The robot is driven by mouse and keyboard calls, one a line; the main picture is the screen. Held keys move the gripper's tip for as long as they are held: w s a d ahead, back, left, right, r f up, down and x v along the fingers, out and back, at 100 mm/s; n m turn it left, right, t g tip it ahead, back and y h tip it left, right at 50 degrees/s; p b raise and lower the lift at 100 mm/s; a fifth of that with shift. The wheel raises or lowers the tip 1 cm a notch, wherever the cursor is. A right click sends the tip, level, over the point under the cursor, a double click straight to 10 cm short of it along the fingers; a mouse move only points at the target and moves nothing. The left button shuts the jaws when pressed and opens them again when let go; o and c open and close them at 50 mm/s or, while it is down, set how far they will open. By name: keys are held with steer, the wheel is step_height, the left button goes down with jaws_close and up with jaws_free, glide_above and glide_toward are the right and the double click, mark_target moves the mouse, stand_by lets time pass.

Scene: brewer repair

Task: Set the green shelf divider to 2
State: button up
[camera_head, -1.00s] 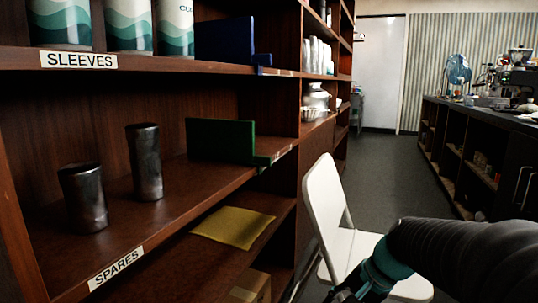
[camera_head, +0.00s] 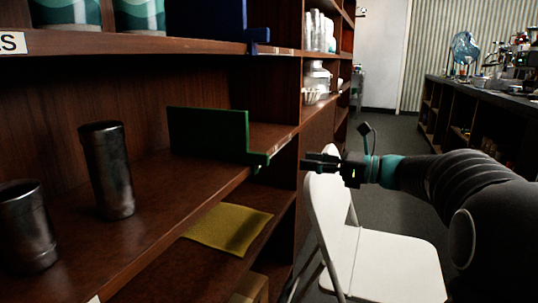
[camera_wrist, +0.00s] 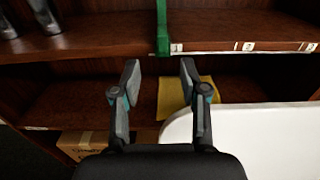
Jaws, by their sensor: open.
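The green shelf divider (camera_head: 208,132) stands upright on the middle shelf, with a small tab over the shelf's front edge. In the wrist view the divider (camera_wrist: 162,28) is seen edge-on, just left of the leftmost small white label (camera_wrist: 177,47). A label reading 2 (camera_wrist: 248,46) is further right along the edge, with another label (camera_wrist: 311,47) beyond it. My gripper (camera_head: 308,163) is open and empty, in front of the shelf and to the right of the divider in the head view. In the wrist view the divider's lower end shows ahead of the open fingers (camera_wrist: 160,75), apart from them.
A white folding chair (camera_head: 385,262) stands below my arm, close to the shelf; its white surface (camera_wrist: 255,125) fills the wrist view's lower right. Two dark metal cups (camera_head: 107,170) stand left of the divider. A yellow cloth (camera_head: 228,228) lies on the shelf below. A blue divider (camera_head: 215,18) is above.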

mark_target(268, 156)
steer(key=x, duration=1.2)
steer(key=shift+w+a+f, duration=0.1)
steer(key=shift+a, duration=0.2)
jaws_close()
